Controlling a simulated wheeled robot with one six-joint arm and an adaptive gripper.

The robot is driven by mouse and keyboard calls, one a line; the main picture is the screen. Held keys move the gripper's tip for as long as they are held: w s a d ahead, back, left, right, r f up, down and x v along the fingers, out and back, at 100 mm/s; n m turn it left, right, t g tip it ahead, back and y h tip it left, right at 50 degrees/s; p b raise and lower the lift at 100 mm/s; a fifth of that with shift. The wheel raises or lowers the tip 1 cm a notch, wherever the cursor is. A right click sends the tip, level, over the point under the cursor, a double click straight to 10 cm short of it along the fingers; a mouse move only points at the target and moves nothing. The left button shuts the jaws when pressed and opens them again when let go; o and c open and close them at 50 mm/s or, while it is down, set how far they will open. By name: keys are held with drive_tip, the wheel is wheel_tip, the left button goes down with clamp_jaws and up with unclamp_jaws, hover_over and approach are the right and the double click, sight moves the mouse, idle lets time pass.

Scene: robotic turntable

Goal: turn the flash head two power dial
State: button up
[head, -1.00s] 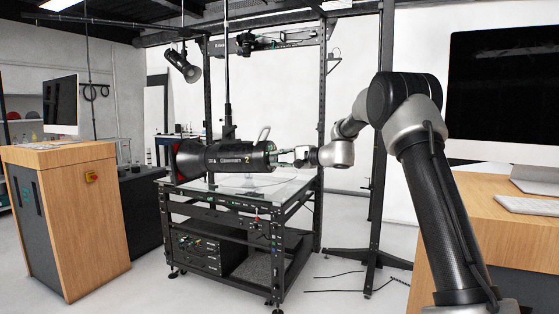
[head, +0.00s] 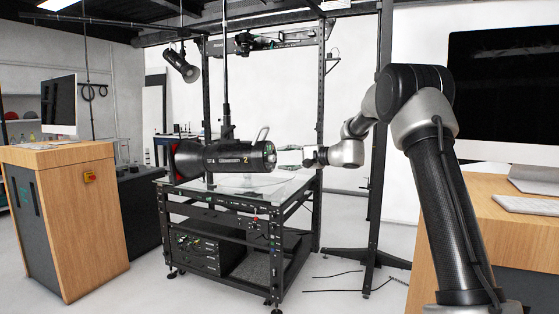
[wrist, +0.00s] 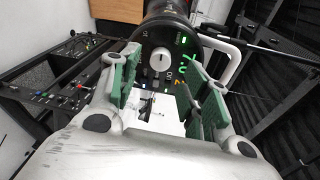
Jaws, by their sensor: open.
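Flash head two (head: 225,158) is a black cylinder marked "2", hanging level over the glass-topped cart. Its rear panel faces my gripper. In the wrist view the panel (wrist: 180,45) carries a pale round dial (wrist: 160,59), green lit digits and small labels too blurred to read. My gripper (wrist: 160,80) is open, with green-padded fingers to the left and right of the dial in the picture. In the head view my gripper (head: 292,157) is to the right of the flash head's rear end, with a small gap. Nothing is held.
The black cart (head: 262,232) with a glass top stands below. A pale looped handle (wrist: 228,60) is to the right of the panel in the wrist view. A black upright post (head: 379,180) stands near my arm. A wooden desk (head: 500,215) is at right.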

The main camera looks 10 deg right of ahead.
drive_tip(key=v, duration=0.8)
drive_tip(key=shift+d, duration=0.15)
drive_tip(key=shift+s, duration=0.15)
drive_tip(key=s+d+f+g+h, duration=0.15)
drive_tip(key=s+f+g, duration=0.25)
drive_tip(key=s+f, duration=0.45)
drive_tip(key=s+f+n+g+h, duration=0.25)
drive_tip(key=s+f, duration=0.25)
drive_tip(key=s, duration=0.5)
drive_tip(key=s+d+r+n+h, duration=0.2)
drive_tip(key=s+n+h, duration=0.2)
drive_tip(key=s, duration=1)
drive_tip(key=s+d+r+n+h, duration=0.3)
drive_tip(key=s+n, duration=0.1)
drive_tip(key=s, duration=1.1)
drive_tip(key=shift+h, duration=0.4)
